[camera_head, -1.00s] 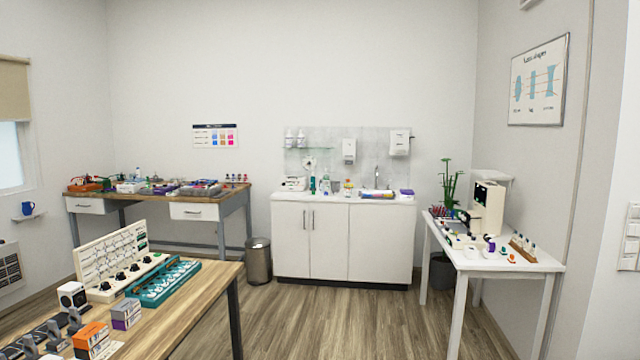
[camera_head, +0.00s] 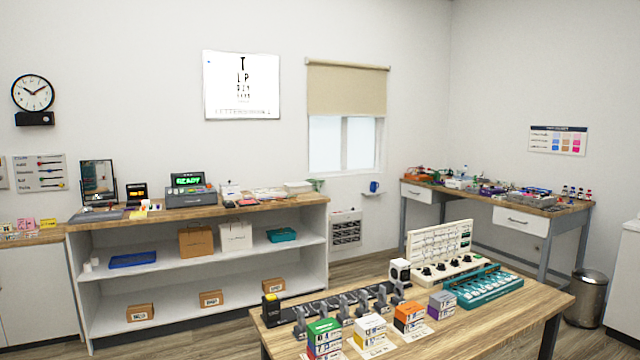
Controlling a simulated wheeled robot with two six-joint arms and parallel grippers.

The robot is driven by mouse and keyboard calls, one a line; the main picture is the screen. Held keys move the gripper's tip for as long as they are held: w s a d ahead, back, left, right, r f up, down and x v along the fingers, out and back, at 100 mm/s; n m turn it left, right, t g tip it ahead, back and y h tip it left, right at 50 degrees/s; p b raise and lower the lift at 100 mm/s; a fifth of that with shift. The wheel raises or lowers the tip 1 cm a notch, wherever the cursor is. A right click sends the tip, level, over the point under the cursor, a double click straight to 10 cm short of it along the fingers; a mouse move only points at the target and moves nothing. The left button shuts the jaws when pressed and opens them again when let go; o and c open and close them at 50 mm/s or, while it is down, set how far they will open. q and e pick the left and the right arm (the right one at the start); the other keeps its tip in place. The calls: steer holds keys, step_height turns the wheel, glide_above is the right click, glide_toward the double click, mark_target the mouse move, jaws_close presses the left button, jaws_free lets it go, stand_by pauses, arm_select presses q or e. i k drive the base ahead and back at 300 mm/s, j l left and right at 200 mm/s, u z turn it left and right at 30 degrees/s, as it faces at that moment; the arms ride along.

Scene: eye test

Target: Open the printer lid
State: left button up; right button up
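A dark grey device with a lit green "READY" display (camera_head: 188,181) stands on the wooden top of the long shelf unit, left of centre. It looks like the printer, but it is too small to be sure. I cannot make out a lid or whether one is open. A smaller black device with an orange display (camera_head: 137,193) stands to its left. Neither of my grippers is in view.
The white shelf unit (camera_head: 205,270) stands along the back wall. A wooden table (camera_head: 480,325) with colored boxes (camera_head: 410,317) and a teal tray (camera_head: 488,288) fills the front right. A workbench (camera_head: 545,205) and a bin (camera_head: 587,300) stand at right. Floor shows between table and shelves.

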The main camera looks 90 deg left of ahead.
mark_target(226, 185)
steer(key=u, duration=3.35)
steer(key=i+j+u, duration=0.3)
steer(key=i+j, duration=0.15)
steer(key=i, duration=0.35)
steer(key=i+j+u, duration=0.1)
steer(key=i, duration=0.55)
steer(key=i+j+u, duration=0.1)
steer(key=i+j, duration=0.15)
steer(key=i, duration=0.35)
steer(key=i+j+z, duration=0.25)
steer(key=i, duration=1.4)
steer(key=i+l+z, duration=0.2)
steer(key=i+z, duration=0.55)
steer(key=i, duration=0.3)
steer(key=i+z, duration=0.4)
steer(key=i+j, duration=0.05)
steer(key=i, duration=0.05)
